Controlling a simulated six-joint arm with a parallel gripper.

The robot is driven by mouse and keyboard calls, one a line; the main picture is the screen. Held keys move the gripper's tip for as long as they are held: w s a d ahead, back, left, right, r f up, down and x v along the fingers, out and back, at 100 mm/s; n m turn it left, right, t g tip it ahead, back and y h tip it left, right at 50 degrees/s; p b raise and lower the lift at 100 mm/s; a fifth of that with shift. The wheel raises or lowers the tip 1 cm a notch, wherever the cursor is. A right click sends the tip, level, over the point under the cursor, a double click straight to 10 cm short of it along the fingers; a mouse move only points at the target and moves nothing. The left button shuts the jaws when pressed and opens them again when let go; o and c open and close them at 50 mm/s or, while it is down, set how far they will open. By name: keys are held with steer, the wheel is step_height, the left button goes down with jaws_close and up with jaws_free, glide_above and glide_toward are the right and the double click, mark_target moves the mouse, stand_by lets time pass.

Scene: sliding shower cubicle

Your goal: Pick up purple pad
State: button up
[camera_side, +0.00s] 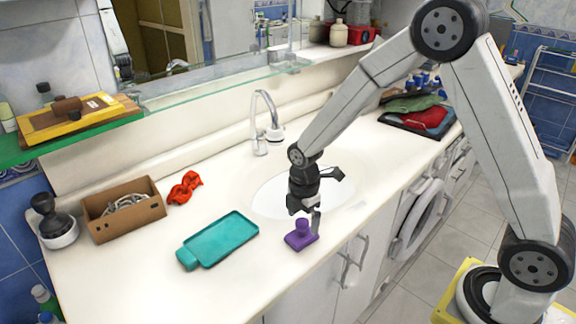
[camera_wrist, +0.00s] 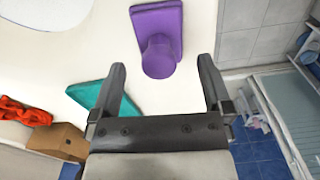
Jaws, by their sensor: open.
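The purple pad (camera_side: 300,238) has a flat base and a round knob. It rests on the white counter near its front edge, just in front of the sink. In the wrist view the purple pad (camera_wrist: 157,36) lies beyond the fingertips, roughly centred between them, with its knob towards me. My gripper (camera_side: 304,208) points down just above the pad. In the wrist view my gripper (camera_wrist: 160,80) is open, with nothing between its fingers. In the side view I cannot tell whether a finger touches the knob.
A teal tray (camera_side: 222,240) lies left of the pad; its corner also shows in the wrist view (camera_wrist: 90,97). A cardboard box (camera_side: 122,208) and a red cloth (camera_side: 185,188) lie further left. The faucet (camera_side: 266,122) stands behind the sink (camera_side: 270,200). The counter's front edge is close.

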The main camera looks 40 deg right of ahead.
mark_target(302, 220)
steer(key=shift+w+f, duration=0.1)
steer(key=shift+f, duration=2.3)
steer(key=c, duration=1.1)
steer(key=shift+r, duration=0.65)
steer(key=shift+s+d+r, duration=0.1)
steer(key=shift+s+r, duration=1.85)
steer(key=shift+s, duration=0.4)
steer(key=shift+s+d+r, duration=0.1)
steer(key=shift+s+r, duration=1.85)
steer(key=shift+s, duration=0.4)
steer(key=shift+s+d+r, duration=0.1)
steer(key=shift+s+r, duration=1.85)
steer(key=shift+s, duration=0.4)
